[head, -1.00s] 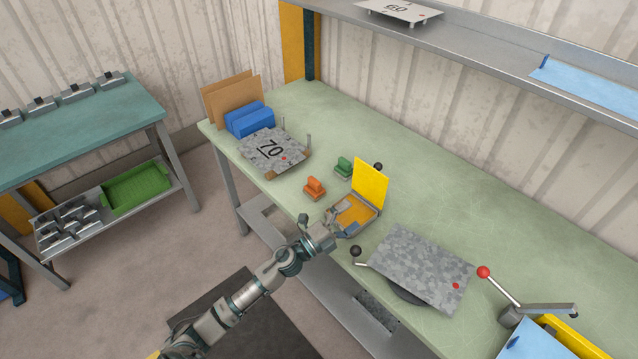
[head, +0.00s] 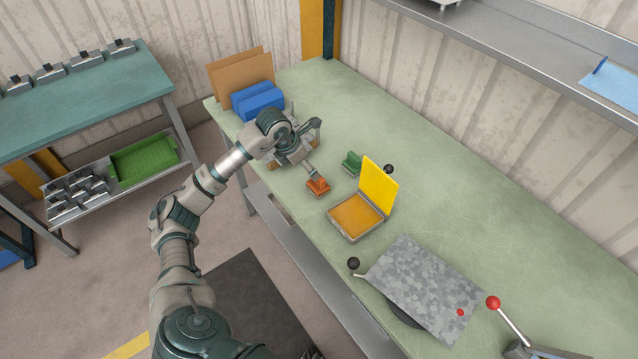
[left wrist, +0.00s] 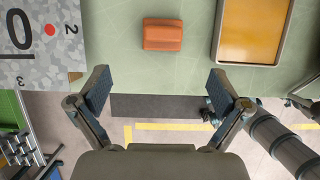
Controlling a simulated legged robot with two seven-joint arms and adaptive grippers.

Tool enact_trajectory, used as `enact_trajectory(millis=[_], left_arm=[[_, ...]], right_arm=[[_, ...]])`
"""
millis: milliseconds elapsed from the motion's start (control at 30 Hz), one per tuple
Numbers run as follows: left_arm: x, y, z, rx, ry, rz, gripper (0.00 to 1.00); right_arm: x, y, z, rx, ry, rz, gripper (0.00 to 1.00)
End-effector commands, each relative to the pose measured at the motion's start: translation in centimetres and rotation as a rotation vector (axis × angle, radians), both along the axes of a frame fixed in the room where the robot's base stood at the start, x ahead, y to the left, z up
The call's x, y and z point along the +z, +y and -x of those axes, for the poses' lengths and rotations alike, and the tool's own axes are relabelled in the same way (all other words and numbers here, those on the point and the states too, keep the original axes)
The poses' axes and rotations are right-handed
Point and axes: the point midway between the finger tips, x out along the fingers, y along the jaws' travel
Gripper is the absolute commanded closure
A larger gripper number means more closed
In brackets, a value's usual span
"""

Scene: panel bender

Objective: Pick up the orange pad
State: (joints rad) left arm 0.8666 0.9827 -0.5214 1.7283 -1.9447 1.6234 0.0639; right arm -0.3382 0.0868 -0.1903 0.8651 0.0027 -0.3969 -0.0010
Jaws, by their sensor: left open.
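The orange pad (head: 318,188), a small block with a raised grip, sits on the green bench, left of an open yellow case (head: 357,218). In the left wrist view the orange pad (left wrist: 163,34) lies upper centre, apart from the fingers.
A green block (head: 352,163) stands behind the yellow case. Blue blocks (head: 258,102) and brown boards (head: 240,72) stand at the bench's far left. The speckled plate (left wrist: 40,45) is left of the pad. A grey plate (head: 420,288) lies nearer. The bench's back is clear.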

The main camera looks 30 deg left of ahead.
Motion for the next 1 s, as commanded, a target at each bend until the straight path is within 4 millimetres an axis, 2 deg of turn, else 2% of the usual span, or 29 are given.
enact_trajectory(millis=[100, 300, 533, 667, 800, 1000], left_arm=[[-2.8, -0.5, -1.0, -0.001, 0.005, 0.003, 0.00], [-5.9, -1.0, -2.3, -0.001, 0.001, 0.004, 0.00], [-7.6, -1.5, -3.0, -0.003, 0.001, 0.004, 0.00], [-9.4, -2.2, -3.9, -0.003, 0.002, 0.006, 0.00], [-11.0, -2.3, -4.5, -0.001, 0.001, 0.005, 0.00], [-11.4, -2.3, -4.7, -0.002, -0.002, 0.003, 0.00]], right_arm=[[0.0, 0.0, 0.3, 0.001, 0.003, 0.001, 1.00], [-0.1, -0.1, 0.6, 0.001, 0.004, 0.001, 1.00], [0.0, -0.1, 0.9, 0.001, 0.003, 0.001, 1.00], [-0.3, -0.4, 2.0, 0.003, 0.011, 0.003, 1.00], [-0.4, -0.4, 2.3, 0.004, 0.011, 0.003, 1.00], [-0.4, -0.5, 2.3, 0.004, 0.012, 0.003, 1.00]])
